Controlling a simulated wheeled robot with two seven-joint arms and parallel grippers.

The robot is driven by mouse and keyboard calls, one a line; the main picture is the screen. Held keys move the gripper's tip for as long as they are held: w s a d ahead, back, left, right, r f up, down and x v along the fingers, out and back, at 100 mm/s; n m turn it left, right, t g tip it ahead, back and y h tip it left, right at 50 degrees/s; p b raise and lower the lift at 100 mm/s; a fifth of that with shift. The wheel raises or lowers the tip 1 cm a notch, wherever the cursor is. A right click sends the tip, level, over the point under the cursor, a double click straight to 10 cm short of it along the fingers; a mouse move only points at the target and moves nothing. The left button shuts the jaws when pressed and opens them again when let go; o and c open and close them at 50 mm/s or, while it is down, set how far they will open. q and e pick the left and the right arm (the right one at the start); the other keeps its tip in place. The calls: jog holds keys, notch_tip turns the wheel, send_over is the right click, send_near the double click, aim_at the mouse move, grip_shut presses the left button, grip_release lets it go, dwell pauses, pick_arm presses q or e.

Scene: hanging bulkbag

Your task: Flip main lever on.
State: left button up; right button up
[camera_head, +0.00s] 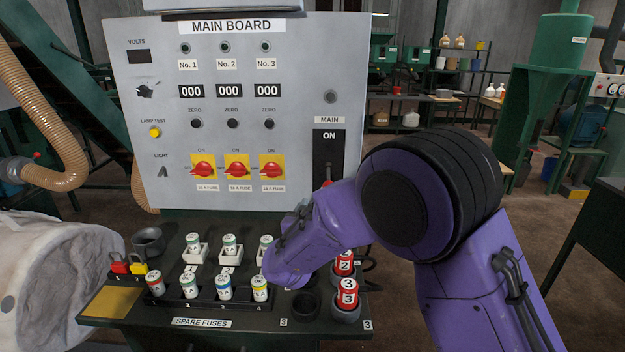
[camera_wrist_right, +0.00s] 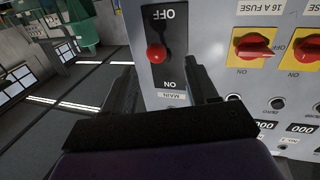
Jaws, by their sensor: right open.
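The main lever is a red knob (camera_wrist_right: 156,53) on a black switch plate (camera_wrist_right: 170,70) marked OFF and ON. My left gripper is out of view.
The grey main board (camera_head: 300,60) carries red rotary switches (camera_head: 237,169) on yellow plates. Below it, a dark shelf (camera_head: 105,302) holds several spare fuses (camera_head: 189,286), red and yellow padlocks (camera_head: 128,264) and red numbered cylinders (camera_head: 347,293) close to my right forearm.

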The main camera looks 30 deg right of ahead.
aim_at(329, 177)
jog(key=p+x, duration=0.2)
jog(key=x, duration=0.8)
jog(key=shift+s+d+r, duration=0.15)
jog(key=shift+s+r, duration=0.25)
jog(key=shift+s, duration=0.1)
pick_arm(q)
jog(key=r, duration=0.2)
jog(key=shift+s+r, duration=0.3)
pick_arm(e)
jog(key=shift+w, duration=0.15)
grip_shut()
